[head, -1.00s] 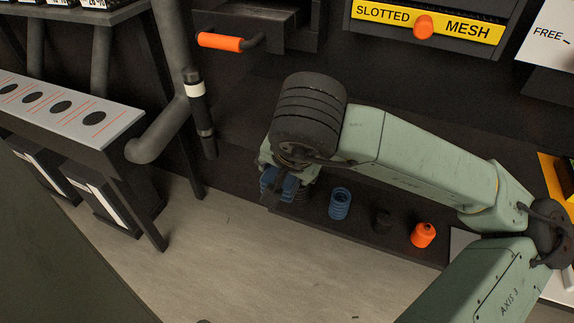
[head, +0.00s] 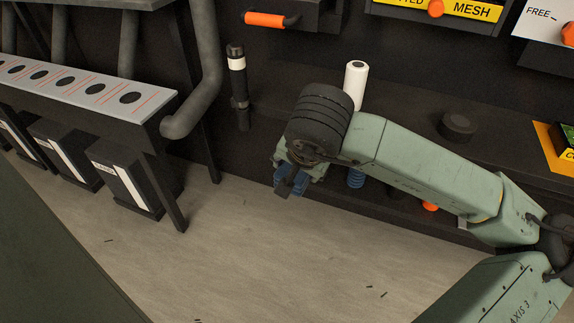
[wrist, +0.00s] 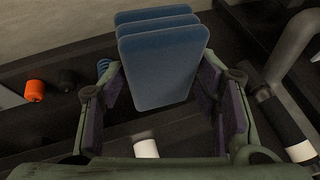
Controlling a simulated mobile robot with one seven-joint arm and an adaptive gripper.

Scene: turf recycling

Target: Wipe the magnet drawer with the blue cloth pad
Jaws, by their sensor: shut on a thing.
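My gripper (head: 291,178) is shut on the blue cloth pad (wrist: 160,75), which looks like several stacked blue layers in the wrist view. The pad sits between my two fingers and sticks out beyond them. In the head view only a little blue shows beside a dark finger. The gripper is held in front of the low dark shelf, above the floor. A drawer with an orange bar handle (head: 270,19) is at the top, behind and above the gripper. No magnet label is readable, so I cannot tell which drawer is the magnet drawer.
A white roll (head: 356,86) stands behind my wrist. A dark cylinder with a white band (head: 238,85) stands left of it. A blue coil (head: 355,178) and an orange item (head: 430,206) sit on the low shelf. A yellow-labelled mesh drawer (head: 470,10) is top right.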

